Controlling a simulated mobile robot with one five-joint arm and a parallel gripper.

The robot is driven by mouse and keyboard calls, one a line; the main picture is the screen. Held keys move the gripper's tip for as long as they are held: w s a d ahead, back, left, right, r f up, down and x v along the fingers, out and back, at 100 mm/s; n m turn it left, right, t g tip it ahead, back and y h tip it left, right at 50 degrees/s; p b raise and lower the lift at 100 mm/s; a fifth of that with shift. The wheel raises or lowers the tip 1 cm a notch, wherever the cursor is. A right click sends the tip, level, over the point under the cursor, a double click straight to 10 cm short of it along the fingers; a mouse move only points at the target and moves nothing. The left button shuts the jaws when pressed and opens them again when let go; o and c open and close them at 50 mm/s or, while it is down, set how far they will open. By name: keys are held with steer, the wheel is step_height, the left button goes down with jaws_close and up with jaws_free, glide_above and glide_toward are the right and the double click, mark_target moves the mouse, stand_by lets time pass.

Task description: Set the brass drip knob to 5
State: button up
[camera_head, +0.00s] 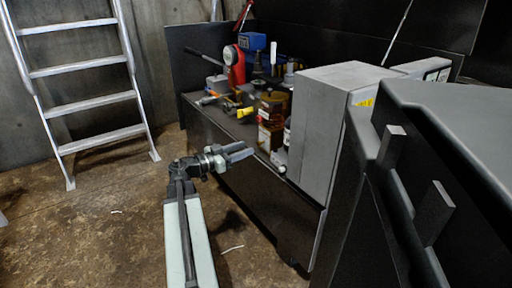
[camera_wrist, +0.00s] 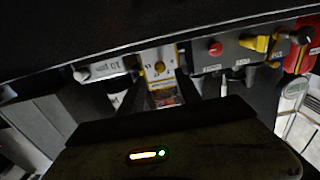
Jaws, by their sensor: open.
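My gripper (camera_head: 238,152) is open and empty in the head view, in front of the near edge of the bench. An amber-and-dark oiler (camera_head: 270,107) stands on the bench beyond it, apart from the fingers. The number at which the knob stands is too small to read.
A grey box (camera_head: 322,130) stands on the bench to the right of the oiler. A red device (camera_head: 235,66), a blue box (camera_head: 251,41) and yellow-handled parts (camera_head: 244,112) crowd the bench. A ladder (camera_head: 94,73) leans at the left. The floor (camera_head: 110,220) there is mostly clear.

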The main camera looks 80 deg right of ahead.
mark_target(258, 144)
steer(key=x, duration=0.5)
steer(key=shift+s+d, duration=0.25)
steer(key=shift+d, duration=0.05)
jaws_close()
steer(key=shift+d, duration=0.15)
